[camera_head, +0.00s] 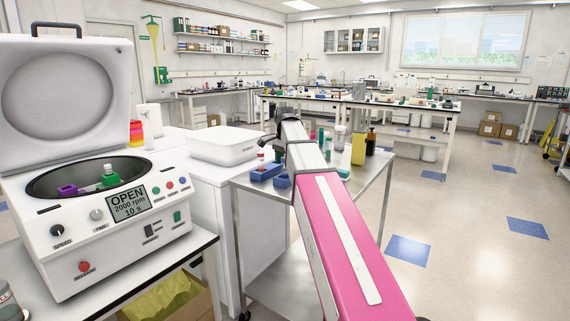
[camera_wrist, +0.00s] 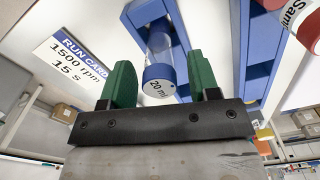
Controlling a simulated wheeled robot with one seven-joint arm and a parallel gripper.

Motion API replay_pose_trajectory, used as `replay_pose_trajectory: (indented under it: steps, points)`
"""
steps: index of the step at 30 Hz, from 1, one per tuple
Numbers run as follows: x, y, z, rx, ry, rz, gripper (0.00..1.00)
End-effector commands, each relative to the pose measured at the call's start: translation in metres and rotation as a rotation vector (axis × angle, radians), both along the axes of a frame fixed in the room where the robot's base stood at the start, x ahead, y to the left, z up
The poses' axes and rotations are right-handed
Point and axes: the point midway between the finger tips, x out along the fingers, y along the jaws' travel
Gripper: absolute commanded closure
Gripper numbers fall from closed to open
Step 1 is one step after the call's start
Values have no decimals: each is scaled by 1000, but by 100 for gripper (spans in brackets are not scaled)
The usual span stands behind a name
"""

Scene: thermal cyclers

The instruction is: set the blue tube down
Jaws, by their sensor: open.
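The blue tube (camera_wrist: 158,80), with a blue cap marked "20 ml", shows in the wrist view. Its clear body runs into an opening of the blue rack (camera_wrist: 180,38). My gripper (camera_wrist: 161,76) is open, with its green fingers on either side of the tube's cap and gaps visible between them. In the head view the blue rack (camera_head: 265,173) stands on the metal cart, just left of my pink arm. My gripper and the tube cannot be made out clearly there.
A run card (camera_wrist: 72,60) reads 1500 rpm, 15 s. An open centrifuge (camera_head: 95,225) stands left, a white bin (camera_head: 226,146) behind it. Bottles (camera_head: 360,146) stand right of my arm.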

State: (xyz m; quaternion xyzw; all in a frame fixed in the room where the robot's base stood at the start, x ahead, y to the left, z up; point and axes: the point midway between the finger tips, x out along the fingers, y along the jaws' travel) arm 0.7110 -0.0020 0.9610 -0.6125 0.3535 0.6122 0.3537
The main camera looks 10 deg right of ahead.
Motion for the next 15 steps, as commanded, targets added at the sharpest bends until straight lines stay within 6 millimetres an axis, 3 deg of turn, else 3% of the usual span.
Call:
replay_pose_trajectory:
  steps: [15]
  points:
    - [1, 0, 91, 0, -2, 0, 44]
